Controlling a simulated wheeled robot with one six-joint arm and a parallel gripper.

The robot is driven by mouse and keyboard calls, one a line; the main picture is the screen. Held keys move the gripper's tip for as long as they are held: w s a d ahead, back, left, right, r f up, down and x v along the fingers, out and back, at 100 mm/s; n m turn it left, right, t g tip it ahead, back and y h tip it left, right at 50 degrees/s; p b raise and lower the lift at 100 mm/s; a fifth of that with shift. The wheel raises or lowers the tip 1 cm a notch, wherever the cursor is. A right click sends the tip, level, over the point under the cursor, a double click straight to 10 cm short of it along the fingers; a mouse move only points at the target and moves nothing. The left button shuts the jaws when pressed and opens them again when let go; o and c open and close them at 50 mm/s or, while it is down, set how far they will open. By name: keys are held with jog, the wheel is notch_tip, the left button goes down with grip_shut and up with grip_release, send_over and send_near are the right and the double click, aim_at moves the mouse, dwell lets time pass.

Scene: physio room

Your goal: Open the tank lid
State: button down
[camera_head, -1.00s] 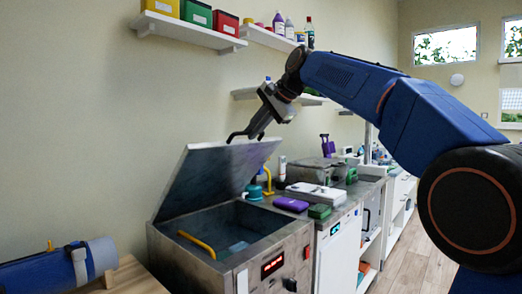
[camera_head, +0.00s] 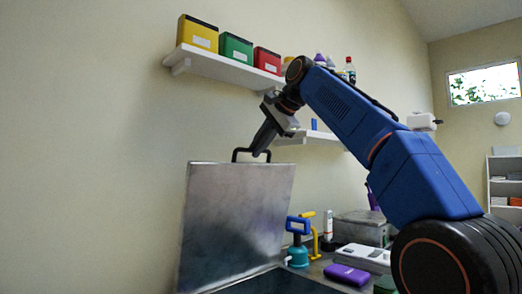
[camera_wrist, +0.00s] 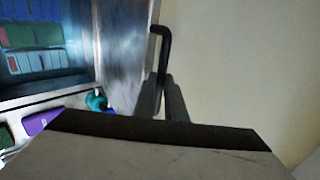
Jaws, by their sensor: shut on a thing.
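The tank lid (camera_head: 232,225) is a grey metal panel that stands up steeply, close to upright, at the back of the tank. Its black handle (camera_head: 237,152) sticks up from the lid's top edge. My gripper (camera_head: 260,151) is shut on the right part of this handle. In the wrist view the lid (camera_wrist: 122,45) is seen nearly edge-on, with the black handle (camera_wrist: 166,32) running down between my fingers (camera_wrist: 168,98). The tank (camera_head: 275,284) is open below, and only part of its dark opening shows in the head view.
A teal pump bottle (camera_head: 298,254), a yellow-handled thing (camera_head: 314,240), a purple box (camera_head: 347,275) and a white device (camera_head: 362,258) stand right of the lid. A wall shelf (camera_head: 225,68) with coloured boxes is above. Bare wall is left and behind.

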jog(key=shift+r, duration=0.1)
jog(key=c, duration=1.8)
grip_release()
jog(key=shift+v, duration=3.7)
